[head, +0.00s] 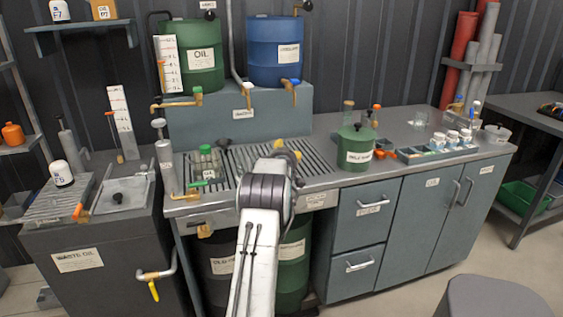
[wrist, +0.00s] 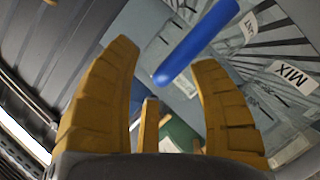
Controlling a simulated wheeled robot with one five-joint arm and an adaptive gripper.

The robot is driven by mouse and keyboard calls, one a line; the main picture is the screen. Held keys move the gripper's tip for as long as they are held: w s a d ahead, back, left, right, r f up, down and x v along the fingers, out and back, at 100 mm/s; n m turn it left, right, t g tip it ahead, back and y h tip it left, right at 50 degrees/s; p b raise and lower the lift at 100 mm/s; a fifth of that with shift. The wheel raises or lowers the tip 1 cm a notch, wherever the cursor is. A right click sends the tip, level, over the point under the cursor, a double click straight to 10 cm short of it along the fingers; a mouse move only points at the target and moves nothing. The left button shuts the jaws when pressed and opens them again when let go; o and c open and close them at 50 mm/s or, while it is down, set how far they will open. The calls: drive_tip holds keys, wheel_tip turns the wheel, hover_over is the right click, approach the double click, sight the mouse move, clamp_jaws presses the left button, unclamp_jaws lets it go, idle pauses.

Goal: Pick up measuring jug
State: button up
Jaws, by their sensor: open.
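Two clear vessels in the head view could be the measuring jug, and I cannot tell which: a glass one (head: 420,119) at the back of the bench, and a clear tub-like one (head: 497,133) at the bench's right end. My gripper (head: 288,150) is over the slatted drain area, well left of both. In the wrist view my gripper (wrist: 165,58) has its yellow fingers spread, with nothing held between them.
A green pot (head: 356,148) stands right of my gripper, and a small glass bottle (head: 207,162) stands left. A tray of white-capped bottles (head: 437,150) lies before the glass vessel. Oil (head: 191,55) and blue (head: 275,52) drums with taps stand behind.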

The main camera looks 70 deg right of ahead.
drive_tip(key=shift+c, duration=0.2)
clamp_jaws()
idle(0.5)
idle(0.3)
